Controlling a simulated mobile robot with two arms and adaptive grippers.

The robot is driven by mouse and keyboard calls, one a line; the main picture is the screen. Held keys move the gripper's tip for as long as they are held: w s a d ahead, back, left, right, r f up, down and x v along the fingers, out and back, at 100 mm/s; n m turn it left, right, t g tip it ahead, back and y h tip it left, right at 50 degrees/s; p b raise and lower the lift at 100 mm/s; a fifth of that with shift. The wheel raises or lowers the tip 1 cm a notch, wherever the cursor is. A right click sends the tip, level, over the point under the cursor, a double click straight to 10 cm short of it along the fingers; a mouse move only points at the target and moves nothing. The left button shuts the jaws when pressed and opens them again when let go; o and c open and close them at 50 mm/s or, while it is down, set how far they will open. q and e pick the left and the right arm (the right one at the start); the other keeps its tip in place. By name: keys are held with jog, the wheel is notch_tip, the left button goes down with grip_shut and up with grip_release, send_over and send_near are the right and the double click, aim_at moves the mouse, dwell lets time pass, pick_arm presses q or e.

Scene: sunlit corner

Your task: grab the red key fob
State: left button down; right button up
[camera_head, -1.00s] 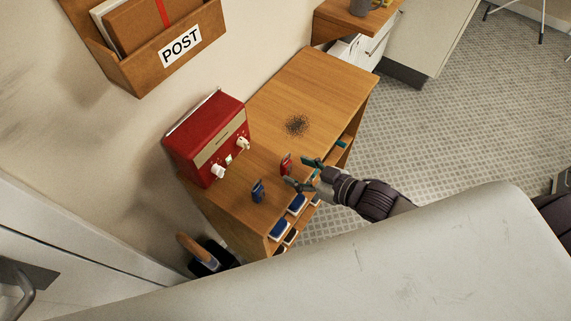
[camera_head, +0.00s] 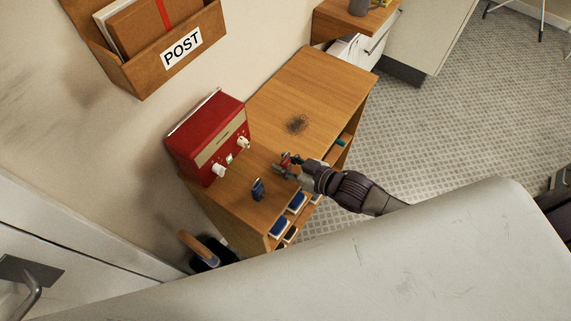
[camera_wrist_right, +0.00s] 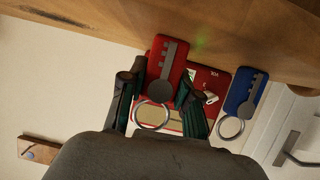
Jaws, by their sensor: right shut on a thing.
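The red key fob (camera_wrist_right: 167,64) with its metal ring shows between the fingers of my right gripper (camera_wrist_right: 160,92) in the right wrist view. In the head view, my right gripper (camera_head: 284,164) is shut on the red key fob (camera_head: 285,158) at the wooden cabinet top, and the fingers hide part of it. A blue key fob (camera_head: 257,189) stands on the cabinet top to the left of the gripper. It also shows in the right wrist view (camera_wrist_right: 242,90), right of the fingers and apart from them. My left gripper is not in view.
A red radio (camera_head: 205,140) stands on the wooden cabinet (camera_head: 325,85) against the wall. The far cabinet top is clear. Blue items (camera_head: 279,227) sit in the open shelves below. A POST holder (camera_head: 150,50) hangs above.

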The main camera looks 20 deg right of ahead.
grip_shut()
